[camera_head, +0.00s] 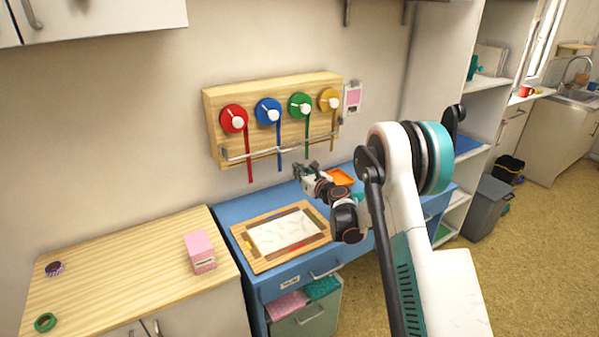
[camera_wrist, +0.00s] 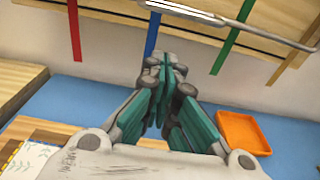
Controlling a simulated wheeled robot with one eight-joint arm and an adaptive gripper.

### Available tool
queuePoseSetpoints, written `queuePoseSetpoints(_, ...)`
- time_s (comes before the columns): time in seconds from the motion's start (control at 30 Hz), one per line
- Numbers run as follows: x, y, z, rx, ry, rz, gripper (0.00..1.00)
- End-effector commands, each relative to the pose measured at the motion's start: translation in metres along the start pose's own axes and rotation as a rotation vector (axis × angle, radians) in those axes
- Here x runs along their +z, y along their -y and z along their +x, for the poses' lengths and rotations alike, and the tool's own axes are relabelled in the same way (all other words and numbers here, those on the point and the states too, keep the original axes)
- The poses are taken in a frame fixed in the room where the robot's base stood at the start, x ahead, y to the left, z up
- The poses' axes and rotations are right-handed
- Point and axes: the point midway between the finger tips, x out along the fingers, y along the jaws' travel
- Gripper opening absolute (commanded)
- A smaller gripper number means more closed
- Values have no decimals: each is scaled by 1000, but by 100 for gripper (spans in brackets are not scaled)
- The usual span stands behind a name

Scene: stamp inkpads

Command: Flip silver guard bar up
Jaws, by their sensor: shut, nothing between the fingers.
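The silver guard bar (camera_head: 283,147) runs along the lower front of a wooden wall board (camera_head: 268,88), below the round ribbon reels. Coloured ribbons hang down past the bar. My gripper (camera_head: 306,167) is shut and empty. It is just below the bar, near the green ribbon in the head view. In the wrist view my gripper (camera_wrist: 160,62) points up toward the bar with a visible gap, its tips beside the blue ribbon (camera_wrist: 152,35).
An orange tray (camera_head: 340,177) lies on the blue desk below, to the right of my gripper. A wooden-framed board (camera_head: 262,258) lies at the desk's front. A pink box (camera_head: 200,252) stands on the wooden counter at left.

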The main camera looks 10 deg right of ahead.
Motion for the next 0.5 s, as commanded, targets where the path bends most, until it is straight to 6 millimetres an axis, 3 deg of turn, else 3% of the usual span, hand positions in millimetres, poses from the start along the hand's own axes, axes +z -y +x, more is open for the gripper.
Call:
queuePoseSetpoints(0.4, -2, -1, 76, 1, 0, -2, 0)
queuePoseSetpoints(0.5, 9, 0, 64, 0, 0, -1, 0)
